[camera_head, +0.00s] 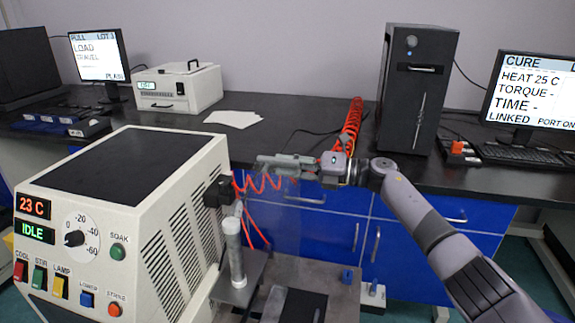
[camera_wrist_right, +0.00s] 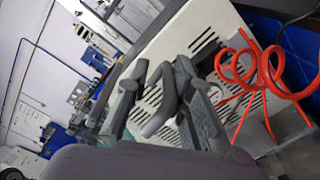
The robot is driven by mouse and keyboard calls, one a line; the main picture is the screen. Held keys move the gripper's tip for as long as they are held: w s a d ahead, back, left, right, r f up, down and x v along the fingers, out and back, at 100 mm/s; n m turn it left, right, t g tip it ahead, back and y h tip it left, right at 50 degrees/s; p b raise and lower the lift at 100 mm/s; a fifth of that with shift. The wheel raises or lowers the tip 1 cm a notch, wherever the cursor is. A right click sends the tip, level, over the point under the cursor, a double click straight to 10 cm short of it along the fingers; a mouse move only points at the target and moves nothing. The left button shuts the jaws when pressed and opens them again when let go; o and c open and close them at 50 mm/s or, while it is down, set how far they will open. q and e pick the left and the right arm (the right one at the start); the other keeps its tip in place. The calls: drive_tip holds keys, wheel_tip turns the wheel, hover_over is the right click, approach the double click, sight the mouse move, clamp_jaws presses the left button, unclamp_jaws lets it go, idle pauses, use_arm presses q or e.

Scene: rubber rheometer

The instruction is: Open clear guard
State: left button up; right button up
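The clear guard (camera_head: 300,220) is hard to make out; a faint see-through sheet seems to stand in front of the blue cabinets, beside the white machine. Its edges and handle are not clear. My right gripper (camera_head: 262,161) reaches in from the right, level, above this faint sheet and just right of the machine's vented side. In the right wrist view, the dark fingers of my right gripper (camera_wrist_right: 160,66) stand apart, with the slotted white wall showing between them. I see nothing held. My left gripper is in neither view.
The white machine (camera_head: 150,215) with dials and buttons fills the left front. A metal post (camera_head: 235,255) stands beside it. Red coiled hoses (camera_head: 352,125) hang near my right gripper. Behind are the dark bench, a black tower (camera_head: 415,90) and a white box (camera_head: 177,87).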

drive_tip(key=shift+w+f, duration=0.2)
drive_tip(key=shift+f, duration=0.35)
drive_tip(key=shift+r, duration=0.1)
drive_tip(key=shift+s+d+r, duration=0.1)
drive_tip(key=shift+s+d, duration=0.05)
drive_tip(key=shift+d, duration=0.05)
drive_tip(key=v, duration=1.1)
drive_tip(key=shift+d, duration=0.35)
